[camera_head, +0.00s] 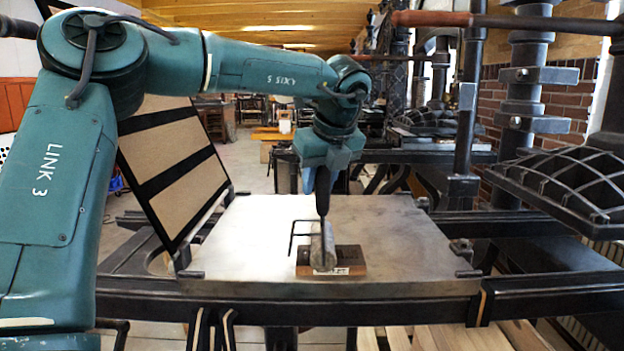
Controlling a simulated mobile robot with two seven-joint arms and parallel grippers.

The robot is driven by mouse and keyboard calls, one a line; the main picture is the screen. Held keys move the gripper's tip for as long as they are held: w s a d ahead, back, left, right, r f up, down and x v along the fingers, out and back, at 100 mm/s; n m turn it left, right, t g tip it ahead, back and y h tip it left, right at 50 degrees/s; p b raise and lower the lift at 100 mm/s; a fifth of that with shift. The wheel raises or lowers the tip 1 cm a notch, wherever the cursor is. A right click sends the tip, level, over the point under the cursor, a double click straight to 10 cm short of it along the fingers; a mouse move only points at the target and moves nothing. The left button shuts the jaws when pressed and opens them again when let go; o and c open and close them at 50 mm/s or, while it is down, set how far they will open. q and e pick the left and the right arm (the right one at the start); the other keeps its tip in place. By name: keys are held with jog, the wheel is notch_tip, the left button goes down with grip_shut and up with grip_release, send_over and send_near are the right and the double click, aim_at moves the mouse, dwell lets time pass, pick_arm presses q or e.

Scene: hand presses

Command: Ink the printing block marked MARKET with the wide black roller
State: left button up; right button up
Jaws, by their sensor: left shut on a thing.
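My left gripper (320,183) hangs down over the press bed and is shut on the black handle of the roller (323,250). The handle is upright, with a thin black wire frame below it. The grey-black cylinder lies lengthwise over the printing block (353,257), a brown wooden block on the bed. The cylinder covers the middle of the block and appears to touch its top, though a small gap cannot be ruled out. The block's front label is partly hidden; only its last letters, seemingly "ET", show. My right gripper is out of view.
The flat grey metal press bed (240,235) is clear around the block. A hinged frame with tan panels (172,165) stands tilted at its left. Black iron press parts (565,185) and a long bar (500,22) stand at the right. Wooden boards (455,338) lie in front below.

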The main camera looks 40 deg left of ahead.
pick_arm(q)
jog(key=shift+w+d+p, duration=2.2)
jog(key=shift+d+p, duration=0.4)
jog(key=shift+p, duration=0.3)
jog(key=shift+s+a+b, duration=1.1)
jog(key=shift+a+b, duration=0.15)
jog(key=shift+a, duration=0.1)
jog(key=shift+s+a+b, duration=1.1)
jog(key=shift+a+b, duration=0.15)
jog(key=shift+a, duration=0.05)
jog(key=shift+s+a+b, duration=0.9)
jog(key=shift+s+a, duration=0.2)
jog(key=shift+a, duration=0.15)
